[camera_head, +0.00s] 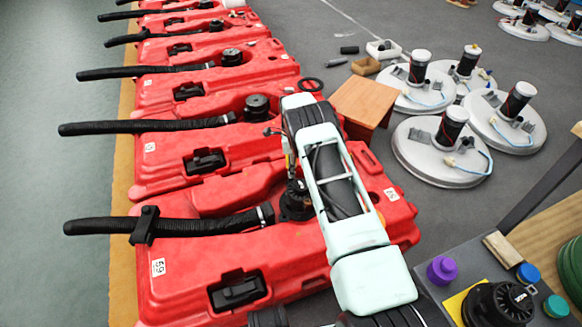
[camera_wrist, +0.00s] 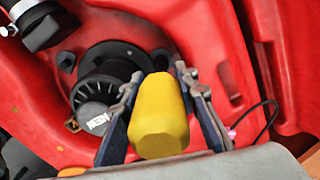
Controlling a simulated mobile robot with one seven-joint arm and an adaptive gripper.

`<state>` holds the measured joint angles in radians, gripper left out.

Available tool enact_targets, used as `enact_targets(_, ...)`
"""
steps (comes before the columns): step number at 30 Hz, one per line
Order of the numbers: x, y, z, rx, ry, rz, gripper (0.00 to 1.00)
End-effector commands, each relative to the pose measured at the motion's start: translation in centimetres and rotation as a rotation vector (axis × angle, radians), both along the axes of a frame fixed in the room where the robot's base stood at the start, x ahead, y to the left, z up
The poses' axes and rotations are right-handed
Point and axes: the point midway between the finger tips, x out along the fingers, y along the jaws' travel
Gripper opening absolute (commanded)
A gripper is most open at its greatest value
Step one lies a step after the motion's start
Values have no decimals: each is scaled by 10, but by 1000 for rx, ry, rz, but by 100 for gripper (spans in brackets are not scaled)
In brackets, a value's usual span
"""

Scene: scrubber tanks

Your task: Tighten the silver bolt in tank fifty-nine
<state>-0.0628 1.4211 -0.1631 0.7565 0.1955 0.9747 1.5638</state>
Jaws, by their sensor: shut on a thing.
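Tank fifty-nine (camera_head: 185,290) is the nearest red tank, with a white "59" label (camera_head: 158,267) at its left end. My gripper (camera_wrist: 158,78) is shut on a yellow tool handle (camera_wrist: 160,125), which sits between its blue fingers in the wrist view. The held tool is over the tank's red top, beside a round black fitting (camera_wrist: 98,95) that also shows in the head view (camera_head: 295,203). The handle covers whatever lies under it, so I cannot see the tool's tip or the silver bolt.
More red tanks (camera_head: 205,165) with black hoses (camera_head: 150,126) stand in a row behind. A grey workbench (camera_head: 440,300) with colored caps is at lower right.

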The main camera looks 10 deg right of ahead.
Motion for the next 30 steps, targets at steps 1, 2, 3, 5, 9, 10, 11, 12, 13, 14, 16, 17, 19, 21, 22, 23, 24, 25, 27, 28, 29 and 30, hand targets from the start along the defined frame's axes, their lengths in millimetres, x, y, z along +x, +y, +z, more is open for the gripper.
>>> enact_targets(1,1,0,1,0,-2,0,0)
enact_targets(2,1,0,0,0,-2,0,0)
enact_targets(3,1,0,0,0,-3,0,0)
enact_targets(5,1,0,1,0,-2,0,0)
enact_targets(9,1,0,0,0,-2,0,0)
enact_targets(10,1,0,0,0,-2,0,0)
enact_targets(11,1,0,0,0,-2,0,0)
enact_targets(12,1,0,0,0,-2,0,0)
enact_targets(13,1,0,0,0,-2,0,0)
enact_targets(14,1,0,0,0,-2,0,0)
enact_targets(16,1,0,-1,0,-2,0,0)
enact_targets(17,1,0,-1,0,-2,0,0)
enact_targets(19,1,0,-2,0,-2,0,0)
enact_targets(21,1,0,-2,0,-2,0,0)
enact_targets(22,1,0,-2,0,-2,0,0)
enact_targets(23,1,0,-3,0,-2,0,0)
enact_targets(24,1,0,-3,0,-2,0,0)
enact_targets(25,1,0,-3,0,-2,0,0)
enact_targets(27,1,0,-4,0,-2,0,0)
enact_targets(28,0,0,-4,0,-1,0,0)
enact_targets(29,0,0,-4,0,-1,0,0)
enact_targets(30,0,0,-4,0,-1,0,0)
